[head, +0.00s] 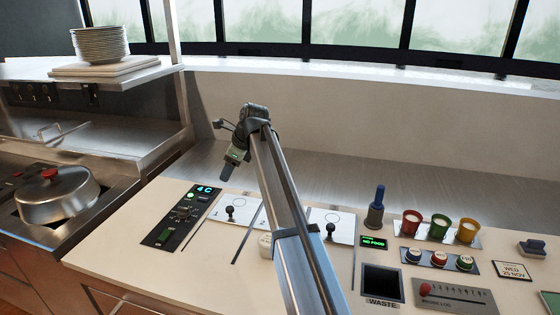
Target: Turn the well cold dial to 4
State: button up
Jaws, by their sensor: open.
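A black control panel (163,236) lies on the cream counter left of centre. Its lit display (204,189) reads 4C. Small knobs or switches (183,214) sit below the display, with a round green one near the top. Which of them is the well cold dial, and its setting, are too small to tell. My gripper (228,174) hangs from the arm's end above the counter, right of and beyond the panel in the picture. It is open, appears empty and is apart from the panel. Its fingers are seen nearly edge-on.
A lidded pot (57,194) stands at left. Coloured cups (438,228), a blue-handled tool (376,207), a waste opening (382,282) and a slider panel (455,298) are at right.

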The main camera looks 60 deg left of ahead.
jog(key=w+d+n+y, duration=0.1)
jog(key=w+d+y, duration=0.1)
jog(key=w, duration=1.3)
jog(key=shift+w+d, duration=0.35)
jog(key=shift+d, duration=0.55)
